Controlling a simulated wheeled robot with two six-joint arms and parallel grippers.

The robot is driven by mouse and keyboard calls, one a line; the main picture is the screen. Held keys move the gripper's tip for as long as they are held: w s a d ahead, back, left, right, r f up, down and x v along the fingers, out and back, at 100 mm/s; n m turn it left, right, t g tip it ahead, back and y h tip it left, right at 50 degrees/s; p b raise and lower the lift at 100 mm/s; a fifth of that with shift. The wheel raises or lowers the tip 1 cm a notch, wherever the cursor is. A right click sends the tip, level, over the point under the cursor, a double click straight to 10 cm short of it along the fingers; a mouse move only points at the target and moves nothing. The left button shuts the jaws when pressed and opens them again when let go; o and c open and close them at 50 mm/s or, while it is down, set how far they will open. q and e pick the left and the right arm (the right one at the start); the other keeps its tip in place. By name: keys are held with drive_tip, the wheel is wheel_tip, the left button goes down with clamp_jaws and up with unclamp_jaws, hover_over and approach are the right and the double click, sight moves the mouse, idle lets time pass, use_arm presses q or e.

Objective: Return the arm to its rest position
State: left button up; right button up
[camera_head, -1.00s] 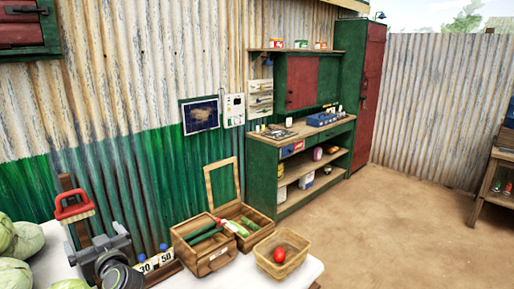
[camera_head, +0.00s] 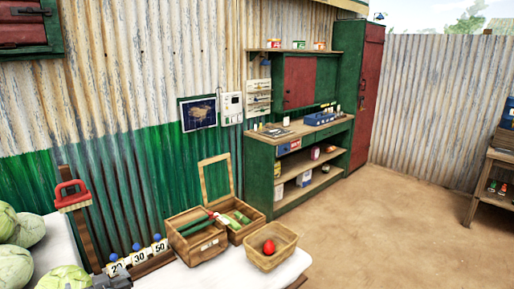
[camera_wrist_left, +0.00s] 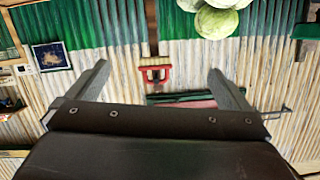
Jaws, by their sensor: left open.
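My left gripper (camera_wrist_left: 157,68) shows in the left wrist view with its two grey fingers spread wide and nothing between them that it touches. In the head view only a small dark grey piece of my left arm shows at the bottom edge. The right gripper is in neither view.
Cabbages (camera_head: 28,231) lie on the table's left. A rack with numbered tags (camera_head: 139,257) runs beside an open wooden box (camera_head: 197,240) with green items. A basket (camera_head: 271,257) holds a red object.

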use_arm(q)
drive_tip(key=s+d+f+m+g+h, duration=0.25)
drive_tip(key=s+d+f, duration=0.2)
drive_tip(key=s, duration=0.55)
drive_tip(key=s+d+f+m+g+h, duration=0.2)
drive_tip(key=s+d+f+h, duration=0.25)
drive_tip(key=s, duration=0.55)
drive_tip(key=s+d+f+m+g+h, duration=0.25)
drive_tip(key=s+d+f, duration=0.2)
drive_tip(key=s, duration=0.55)
wheel_tip(320, 180, down, 27)
drive_tip(key=a, duration=0.2)
drive_tip(key=s+d+f+g+b, duration=0.1)
drive_tip(key=s+f, duration=1.4)
drive_tip(key=shift+f+g+h, duration=0.25)
drive_tip(key=shift+g+h, duration=0.05)
drive_tip(key=shift+h, duration=0.15)
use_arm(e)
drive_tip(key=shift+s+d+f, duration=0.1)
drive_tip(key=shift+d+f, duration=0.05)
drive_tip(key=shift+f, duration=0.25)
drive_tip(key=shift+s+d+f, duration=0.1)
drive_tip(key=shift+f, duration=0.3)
use_arm(q)
drive_tip(key=shift+d, duration=0.1)
